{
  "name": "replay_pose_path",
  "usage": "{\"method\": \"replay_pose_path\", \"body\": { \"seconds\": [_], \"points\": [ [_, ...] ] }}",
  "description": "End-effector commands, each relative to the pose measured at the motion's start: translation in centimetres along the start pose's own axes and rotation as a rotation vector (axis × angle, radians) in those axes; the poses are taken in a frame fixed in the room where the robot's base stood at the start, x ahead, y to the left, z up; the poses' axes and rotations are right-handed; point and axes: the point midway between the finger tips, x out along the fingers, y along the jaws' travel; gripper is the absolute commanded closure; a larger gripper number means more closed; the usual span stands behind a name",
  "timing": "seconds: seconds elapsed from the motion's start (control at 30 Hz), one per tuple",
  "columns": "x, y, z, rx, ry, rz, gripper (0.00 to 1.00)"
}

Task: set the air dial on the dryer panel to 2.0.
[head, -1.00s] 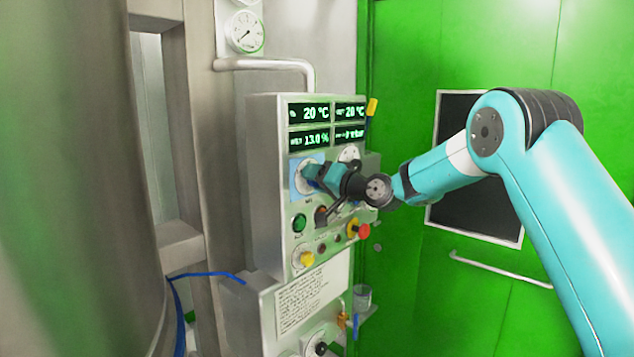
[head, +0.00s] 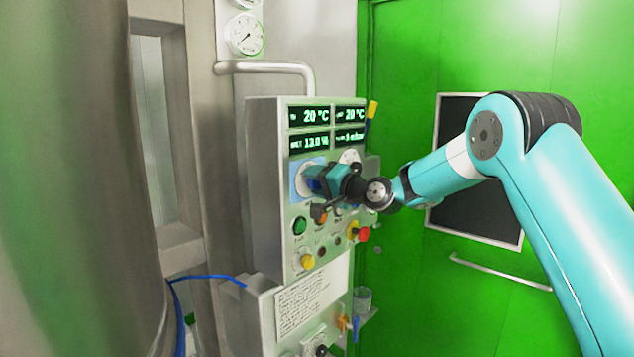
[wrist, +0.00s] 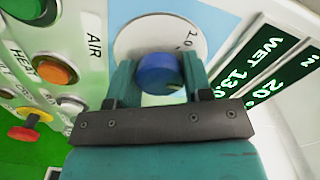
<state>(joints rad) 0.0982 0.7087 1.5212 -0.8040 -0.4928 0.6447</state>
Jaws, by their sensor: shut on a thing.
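The air dial (wrist: 125,40) is a white disc on a light blue patch of the dryer panel, with "AIR" printed beside it in the wrist view. Its round blue knob (wrist: 157,72) sits between the two fingers of my gripper (wrist: 157,85), which is shut on it. Part of a printed number shows on the disc, but the set value cannot be read. In the head view my gripper (head: 312,180) covers the knob at the upper left of the panel (head: 262,190); only the disc's left edge shows.
Green digital displays (head: 309,117) sit above the dial. A second white dial (head: 349,156) is to the right. Below are a green button (head: 299,225), an orange button (wrist: 55,69), a red knob on yellow (head: 363,234) and a yellow knob (head: 308,261). A pipe (head: 270,67) runs above.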

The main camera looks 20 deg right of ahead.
Motion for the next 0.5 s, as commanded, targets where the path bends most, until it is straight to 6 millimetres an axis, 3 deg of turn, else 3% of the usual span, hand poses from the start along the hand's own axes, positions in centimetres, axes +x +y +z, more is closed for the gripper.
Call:
{"method": "replay_pose_path", "body": {
  "seconds": [0.13,0.17,0.23,0.5],
  "points": [
    [-0.04,0.04,-0.11,-0.001,0.002,0.001,0.77],
    [-0.04,0.04,-0.11,-0.001,0.002,0.001,0.47],
    [-0.03,0.03,-0.09,-0.001,0.002,0.001,0.31],
    [0.0,0.0,0.01,-0.001,0.0,0.0,0.28]
  ]
}}
